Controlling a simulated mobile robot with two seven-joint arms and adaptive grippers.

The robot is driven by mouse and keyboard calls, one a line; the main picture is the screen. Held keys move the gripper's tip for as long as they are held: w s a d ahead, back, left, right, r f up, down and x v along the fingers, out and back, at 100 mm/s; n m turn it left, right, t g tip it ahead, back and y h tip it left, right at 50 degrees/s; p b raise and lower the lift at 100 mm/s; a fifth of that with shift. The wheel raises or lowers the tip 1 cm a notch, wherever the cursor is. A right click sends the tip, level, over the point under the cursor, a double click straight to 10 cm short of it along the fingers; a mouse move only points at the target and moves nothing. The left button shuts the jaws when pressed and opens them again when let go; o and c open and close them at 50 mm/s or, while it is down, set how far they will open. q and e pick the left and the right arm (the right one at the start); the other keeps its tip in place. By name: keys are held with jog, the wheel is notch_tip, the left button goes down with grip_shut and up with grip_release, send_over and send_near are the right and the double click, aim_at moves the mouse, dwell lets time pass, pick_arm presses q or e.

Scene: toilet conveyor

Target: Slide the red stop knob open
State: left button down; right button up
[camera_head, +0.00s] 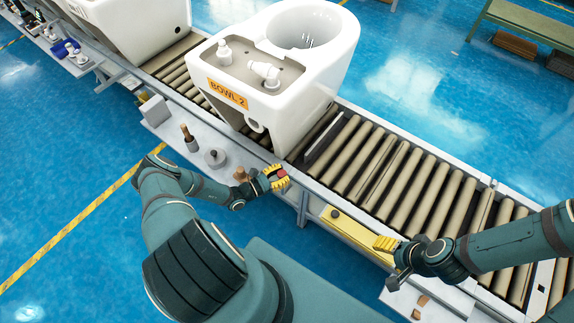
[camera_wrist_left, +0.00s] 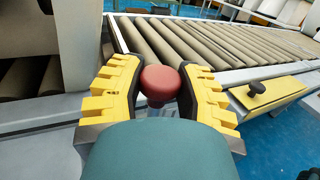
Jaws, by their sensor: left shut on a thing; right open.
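The red stop knob (camera_wrist_left: 160,83) is a round red cap at the near edge of the conveyor. In the left wrist view it sits between the two yellow-padded fingers of my left gripper (camera_wrist_left: 158,92), which is shut on it. In the head view my left gripper (camera_head: 276,178) is at the conveyor's side rail, with a bit of the red knob (camera_head: 283,174) showing between its fingers. My right gripper (camera_head: 388,247) is open and empty near the yellow plate at the right. The knob's base is mostly hidden by the gripper.
A white toilet labelled BOWL 2 (camera_head: 280,75) stands on the roller conveyor (camera_head: 395,170) just behind my left gripper. A side shelf (camera_head: 160,132) holds a wooden-handled tool (camera_head: 188,138) and a grey round part (camera_head: 215,158). A yellow plate with a dark knob (camera_head: 350,228) lies along the rail.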

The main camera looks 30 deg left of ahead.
pick_arm(q)
jog(key=f, duration=0.1)
jog(key=f+b, duration=0.1)
jog(key=shift+w+f, duration=0.25)
jog(key=shift+f, duration=0.1)
jog(key=shift+f+b, duration=0.35)
jog(key=shift+b, duration=0.05)
jog(key=shift+s, duration=0.2)
pick_arm(e)
jog(key=f, duration=0.1)
jog(key=w+f, duration=0.1)
jog(key=f, duration=0.1)
jog(key=shift+w, duration=0.1)
pick_arm(q)
jog(key=c, duration=0.6)
grip_release()
jog(key=shift+s, duration=0.1)
jog(key=shift+o, duration=0.2)
jog(key=shift+a, duration=0.1)
jog(key=v, duration=1.2)
